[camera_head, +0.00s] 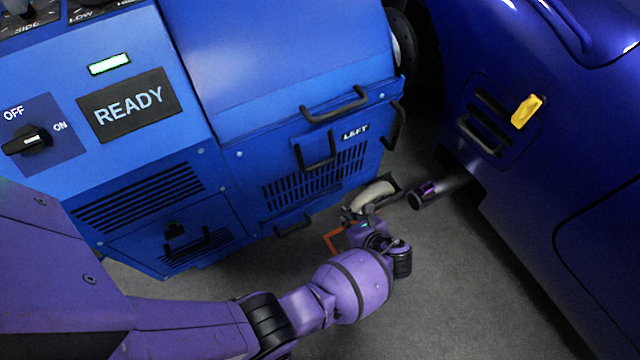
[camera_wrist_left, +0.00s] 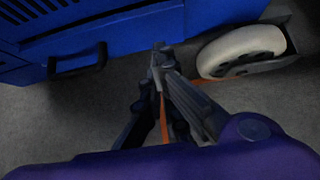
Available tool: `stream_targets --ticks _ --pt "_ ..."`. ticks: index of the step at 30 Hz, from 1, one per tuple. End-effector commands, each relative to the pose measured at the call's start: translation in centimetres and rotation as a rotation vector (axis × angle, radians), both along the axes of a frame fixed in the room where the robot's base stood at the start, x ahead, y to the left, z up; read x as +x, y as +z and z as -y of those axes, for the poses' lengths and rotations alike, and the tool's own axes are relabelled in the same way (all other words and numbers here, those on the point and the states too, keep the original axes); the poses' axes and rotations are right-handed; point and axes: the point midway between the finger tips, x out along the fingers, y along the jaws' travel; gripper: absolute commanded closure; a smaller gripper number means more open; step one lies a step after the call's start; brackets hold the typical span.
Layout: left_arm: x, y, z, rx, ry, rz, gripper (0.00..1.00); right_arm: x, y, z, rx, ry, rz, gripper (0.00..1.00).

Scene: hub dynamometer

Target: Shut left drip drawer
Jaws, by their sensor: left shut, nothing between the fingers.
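The left drip drawer (camera_head: 268,228) is a narrow blue front with a black handle, low on the blue machine under the vent slots and the LEFT label. In the left wrist view the blue drawer front (camera_wrist_left: 130,38) and its black handle (camera_wrist_left: 77,66) show at upper left. I cannot tell how far the drawer stands out. My left gripper (camera_head: 347,214) is low by the machine's bottom edge, right of the drawer handle. In the left wrist view its fingers (camera_wrist_left: 159,56) are shut and empty, near the drawer's lower edge, apart from the handle. My right gripper is out of view.
A pale caster wheel (camera_head: 375,192) is close beside my left gripper. An orange strip (camera_wrist_left: 164,122) shows by the fingers. A dark blue car (camera_head: 540,190) with an exhaust pipe (camera_head: 440,190) stands to the right. Grey floor (camera_head: 450,290) is clear between.

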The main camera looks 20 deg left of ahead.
Motion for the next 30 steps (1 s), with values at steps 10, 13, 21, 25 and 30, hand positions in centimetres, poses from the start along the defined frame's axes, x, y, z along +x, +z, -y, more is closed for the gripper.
stream_targets --ticks 10,13,21,25,30 --pt "3.2 -0.4 -3.3 -0.002 0.0 0.009 1.0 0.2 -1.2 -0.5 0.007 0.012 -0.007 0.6" --pt "3.4 -0.3 -3.5 -0.002 -0.002 0.009 1.0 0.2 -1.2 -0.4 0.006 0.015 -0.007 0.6" --pt "3.5 -0.3 -3.6 -0.002 -0.002 0.009 1.0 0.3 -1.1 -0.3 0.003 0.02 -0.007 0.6" --pt "3.9 -0.1 -4.0 -0.001 -0.002 0.01 1.0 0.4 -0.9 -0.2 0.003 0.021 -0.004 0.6" --pt "5.0 -0.1 -5.5 0.0 -0.002 0.009 1.0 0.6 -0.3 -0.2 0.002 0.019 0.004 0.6"
